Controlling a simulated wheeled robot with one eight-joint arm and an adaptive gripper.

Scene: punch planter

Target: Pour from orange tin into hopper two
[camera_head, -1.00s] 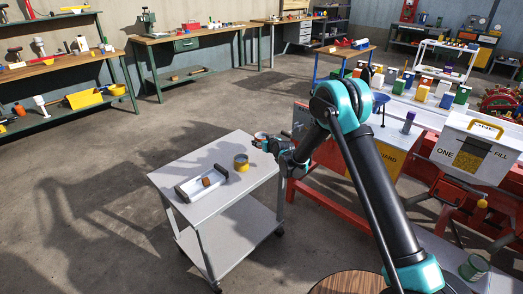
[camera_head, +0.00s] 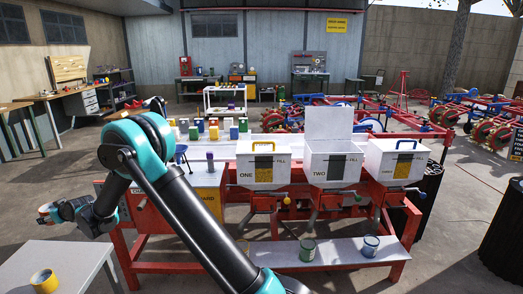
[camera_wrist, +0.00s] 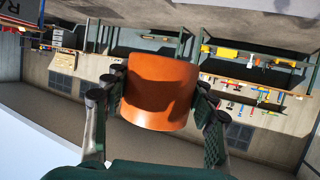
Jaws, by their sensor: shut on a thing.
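The orange tin (camera_wrist: 160,92) fills the middle of the wrist view, with my gripper's (camera_wrist: 158,100) fingers closed on its two sides. In the head view the orange tin (camera_head: 43,210) is small at the far left, in my gripper (camera_head: 54,211), above the back of the grey cart. The tin's contents cannot be seen. Hopper two (camera_head: 318,177) is a white box marked "TWO" in the middle of the red planter. Its lid (camera_head: 329,123) stands raised and its top is open. My gripper is far to the left of it.
Hopper one (camera_head: 245,172) and a third white hopper (camera_head: 410,162) flank it, lids shut. Green (camera_head: 307,251) and blue (camera_head: 371,246) tins stand on the front shelf. A yellow tin (camera_head: 44,284) stands on the grey cart (camera_head: 85,262). Several coloured boxes and a purple-topped bottle (camera_head: 210,160) stand behind my arm.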

